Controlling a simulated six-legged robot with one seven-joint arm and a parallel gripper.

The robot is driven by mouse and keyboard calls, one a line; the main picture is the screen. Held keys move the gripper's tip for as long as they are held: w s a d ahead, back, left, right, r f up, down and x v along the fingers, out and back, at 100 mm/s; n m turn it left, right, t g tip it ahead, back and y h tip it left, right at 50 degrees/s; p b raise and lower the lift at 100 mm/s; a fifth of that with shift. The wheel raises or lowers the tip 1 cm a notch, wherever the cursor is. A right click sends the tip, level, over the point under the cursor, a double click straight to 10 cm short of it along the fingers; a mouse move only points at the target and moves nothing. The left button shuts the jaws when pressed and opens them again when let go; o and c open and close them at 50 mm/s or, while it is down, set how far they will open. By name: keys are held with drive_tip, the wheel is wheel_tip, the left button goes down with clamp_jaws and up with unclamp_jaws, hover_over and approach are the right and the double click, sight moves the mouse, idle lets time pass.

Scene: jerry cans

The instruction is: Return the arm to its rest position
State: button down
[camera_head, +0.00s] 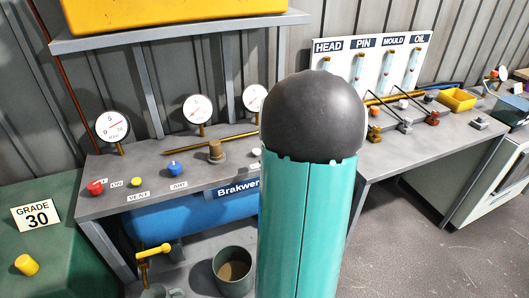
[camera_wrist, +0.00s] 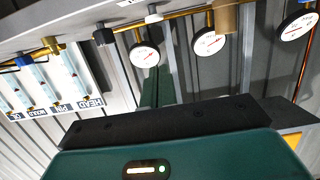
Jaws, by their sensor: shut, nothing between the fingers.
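My arm stands upright in the middle of the head view, a teal link (camera_head: 305,225) with a dark rounded cap (camera_head: 313,115). It hides part of the bench behind it. My gripper is not seen in the head view. In the wrist view, my gripper (camera_wrist: 158,85) shows as a green hand with a black bar and narrow green fingers beyond it. The fingers are shut with nothing held. The wrist picture is upside down.
A grey bench (camera_head: 130,200) carries gauges (camera_head: 112,126), a red knob (camera_head: 95,187) and a blue knob (camera_head: 174,169). A blue tank (camera_head: 180,215) lies beneath. A yellow container (camera_head: 160,12) sits on a shelf above. A tube board (camera_head: 370,65) stands right. Floor (camera_head: 430,245) is clear at lower right.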

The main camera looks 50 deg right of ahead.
idle(0.3)
drive_tip(key=w+a+r+n+g+y, duration=0.1)
drive_tip(key=w+a+r+g, duration=0.2)
drive_tip(key=a, duration=0.7)
drive_tip(key=w+a+r+n+g+y, duration=0.1)
drive_tip(key=w+a+r, duration=0.2)
drive_tip(key=a+r, duration=0.45)
drive_tip(key=s+a+n+g+y, duration=0.2)
drive_tip(key=s+a, duration=0.5)
drive_tip(key=a, duration=0.5)
drive_tip(key=s+a+n+g+y, duration=0.1)
drive_tip(key=s+a, duration=0.5)
drive_tip(key=a, duration=0.7)
drive_tip(key=n+y, duration=0.1)
drive_tip(key=y, duration=0.1)
drive_tip(key=shift+s+r+g+y, duration=0.3)
drive_tip(key=shift+s+g, duration=0.1)
